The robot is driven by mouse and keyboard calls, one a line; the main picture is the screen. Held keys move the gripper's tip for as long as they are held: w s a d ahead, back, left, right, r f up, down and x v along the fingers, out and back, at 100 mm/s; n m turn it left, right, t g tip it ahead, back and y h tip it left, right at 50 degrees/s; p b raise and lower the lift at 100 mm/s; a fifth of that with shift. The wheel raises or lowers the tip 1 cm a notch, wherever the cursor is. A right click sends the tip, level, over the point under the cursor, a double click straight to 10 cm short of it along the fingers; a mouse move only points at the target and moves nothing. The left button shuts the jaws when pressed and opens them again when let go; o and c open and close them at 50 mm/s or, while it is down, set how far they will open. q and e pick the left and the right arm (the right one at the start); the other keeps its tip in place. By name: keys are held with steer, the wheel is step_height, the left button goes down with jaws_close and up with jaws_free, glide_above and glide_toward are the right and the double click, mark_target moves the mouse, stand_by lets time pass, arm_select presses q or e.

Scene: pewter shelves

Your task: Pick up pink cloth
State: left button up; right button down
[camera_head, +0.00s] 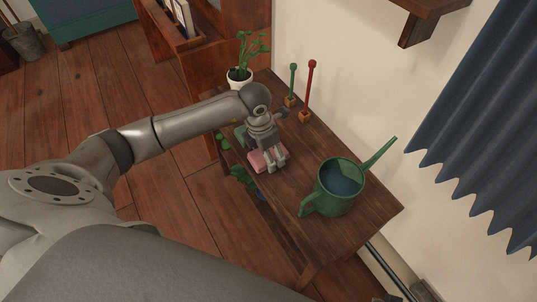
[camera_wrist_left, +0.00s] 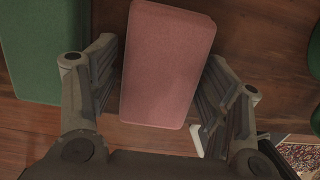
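The pink cloth (camera_head: 257,162) is a folded, block-like pad lying on the wooden table (camera_head: 285,195). In the left wrist view the pink cloth (camera_wrist_left: 168,65) lies between the two fingers of my left gripper (camera_wrist_left: 162,65). The fingers are spread, with narrow gaps along both sides of the cloth, so the gripper is open around it. In the head view my left gripper (camera_head: 270,158) is right over the cloth and hides part of it. My right gripper is not in view.
A green cloth (camera_wrist_left: 40,50) lies beside the pink one. A green watering can (camera_head: 335,187) stands to the right. A potted plant (camera_head: 240,77) and green (camera_head: 291,85) and red (camera_head: 308,90) rods on wooden blocks stand toward the back. The wall bounds the table's right side.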

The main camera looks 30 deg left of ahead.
arm_select(q)
steer(key=c, duration=0.6)
steer(key=shift+o, duration=0.2)
steer(key=shift+r, duration=0.15)
